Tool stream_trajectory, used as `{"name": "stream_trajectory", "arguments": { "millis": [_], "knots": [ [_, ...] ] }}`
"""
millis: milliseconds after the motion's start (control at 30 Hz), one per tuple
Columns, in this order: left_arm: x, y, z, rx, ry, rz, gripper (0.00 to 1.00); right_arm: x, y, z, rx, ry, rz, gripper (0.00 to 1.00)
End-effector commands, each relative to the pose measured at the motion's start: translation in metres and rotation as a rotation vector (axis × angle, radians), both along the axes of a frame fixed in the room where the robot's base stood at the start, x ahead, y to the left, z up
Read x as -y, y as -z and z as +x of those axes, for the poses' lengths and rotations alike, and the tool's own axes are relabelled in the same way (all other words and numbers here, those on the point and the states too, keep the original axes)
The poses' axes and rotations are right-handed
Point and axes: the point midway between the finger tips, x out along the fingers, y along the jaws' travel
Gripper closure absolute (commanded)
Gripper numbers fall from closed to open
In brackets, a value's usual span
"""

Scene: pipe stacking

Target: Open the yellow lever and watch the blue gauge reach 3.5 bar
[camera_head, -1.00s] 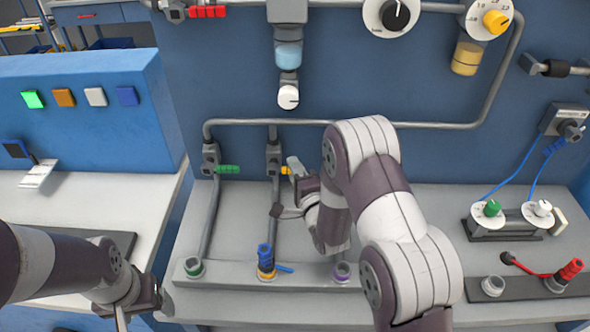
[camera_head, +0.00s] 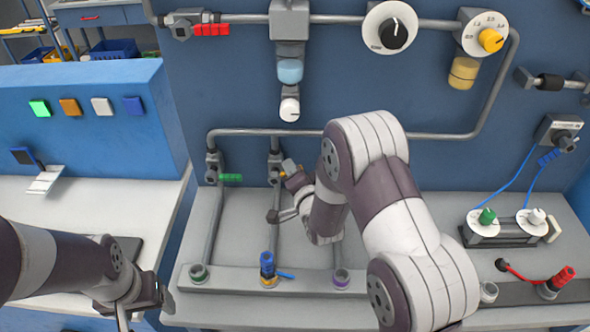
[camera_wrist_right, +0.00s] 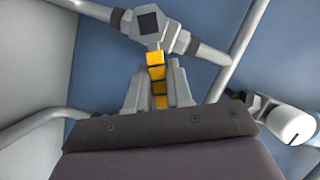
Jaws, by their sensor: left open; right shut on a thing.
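The yellow lever (camera_wrist_right: 156,72) is a segmented handle running from a grey valve body (camera_wrist_right: 150,24) toward my right gripper in the right wrist view. In the head view only a small yellow bit (camera_head: 284,174) shows beside the pipe valve (camera_head: 275,165). My right gripper (camera_head: 287,172) is shut on the lever, with a finger on each side of it (camera_wrist_right: 157,88). My left gripper (camera_head: 143,308) is open and empty low at the left. No blue gauge shows clearly; only a cut-off blue sliver (camera_head: 586,5) is at the top right corner, with no reading visible.
Green (camera_head: 230,178) and red (camera_head: 211,29) levers sit on other pipes. A black-knob dial (camera_head: 390,27) and a yellow-knob dial (camera_head: 490,39) are on the blue panel. A blue-handled fitting (camera_head: 267,264) stands on the bench rail.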

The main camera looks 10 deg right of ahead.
Motion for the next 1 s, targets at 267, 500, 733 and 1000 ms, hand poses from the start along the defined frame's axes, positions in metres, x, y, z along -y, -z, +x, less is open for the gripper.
{"name": "stream_trajectory", "arguments": {
  "millis": [267,500,733,1000],
  "knots": [
    [0.000,-0.017,0.000,0.000,0.000,0.000,0.25,-0.009,-0.014,0.002,-0.072,-0.002,-0.247,1.00],
    [0.000,-0.030,0.000,0.000,0.000,0.000,0.25,-0.019,-0.022,0.005,-0.136,-0.003,-0.466,1.00],
    [0.000,-0.046,0.000,0.000,0.000,0.000,0.25,-0.029,-0.027,0.008,-0.193,-0.003,-0.667,1.00],
    [0.000,-0.064,0.000,0.000,0.000,0.000,0.25,-0.038,-0.029,0.011,-0.249,-0.002,-0.860,1.00]
  ]
}}
